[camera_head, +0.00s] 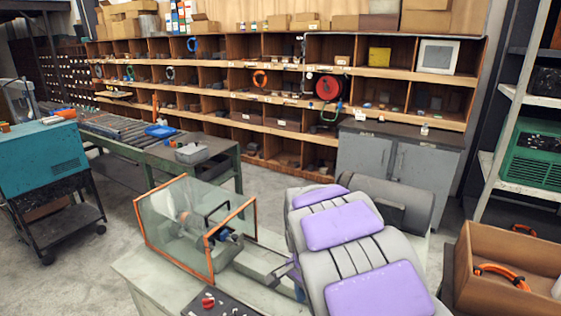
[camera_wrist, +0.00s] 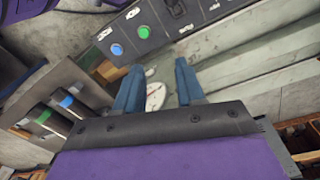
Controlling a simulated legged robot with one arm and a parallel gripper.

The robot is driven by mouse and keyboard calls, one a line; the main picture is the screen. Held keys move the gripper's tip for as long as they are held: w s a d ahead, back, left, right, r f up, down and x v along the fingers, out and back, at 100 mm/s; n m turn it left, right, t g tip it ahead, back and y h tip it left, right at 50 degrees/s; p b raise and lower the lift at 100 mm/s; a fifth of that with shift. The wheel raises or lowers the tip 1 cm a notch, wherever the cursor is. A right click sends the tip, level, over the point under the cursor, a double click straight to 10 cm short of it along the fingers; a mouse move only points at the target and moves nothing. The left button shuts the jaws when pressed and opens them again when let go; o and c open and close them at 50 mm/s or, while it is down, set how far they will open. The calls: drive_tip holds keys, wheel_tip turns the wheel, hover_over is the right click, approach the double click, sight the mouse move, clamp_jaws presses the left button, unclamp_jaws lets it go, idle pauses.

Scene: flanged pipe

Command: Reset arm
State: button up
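My gripper (camera_wrist: 158,78) shows in the wrist view as two blue fingers spread apart, with nothing held between them. In the head view my purple-and-grey arm is folded at the lower middle, over the pale bench (camera_head: 140,268); the gripper itself is mostly hidden there. A dark control panel (camera_wrist: 165,28) with a blue and a green button lies ahead of the fingers in the wrist view. No flanged pipe can be made out clearly.
A clear guard with an orange frame (camera_head: 195,225) stands on the bench, left of my arm. A cardboard box (camera_head: 500,275) with an orange ring sits at the right. Grey cabinets (camera_head: 398,170) and wooden shelves stand behind. Open floor shows at the left, beside a teal cart (camera_head: 45,160).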

drive_tip(key=s+d+r+n, duration=0.1)
drive_tip(key=s+d+n, duration=0.1)
drive_tip(key=s, duration=0.8)
drive_tip(key=s+d+r+n+g, duration=0.1)
drive_tip(key=s+d+n, duration=0.2)
drive_tip(key=s, duration=0.8)
drive_tip(key=s+d+r+n, duration=0.2)
drive_tip(key=s+n, duration=0.3)
drive_tip(key=s, duration=0.6)
drive_tip(key=shift+d+y, duration=0.25)
drive_tip(key=shift+y, duration=0.15)
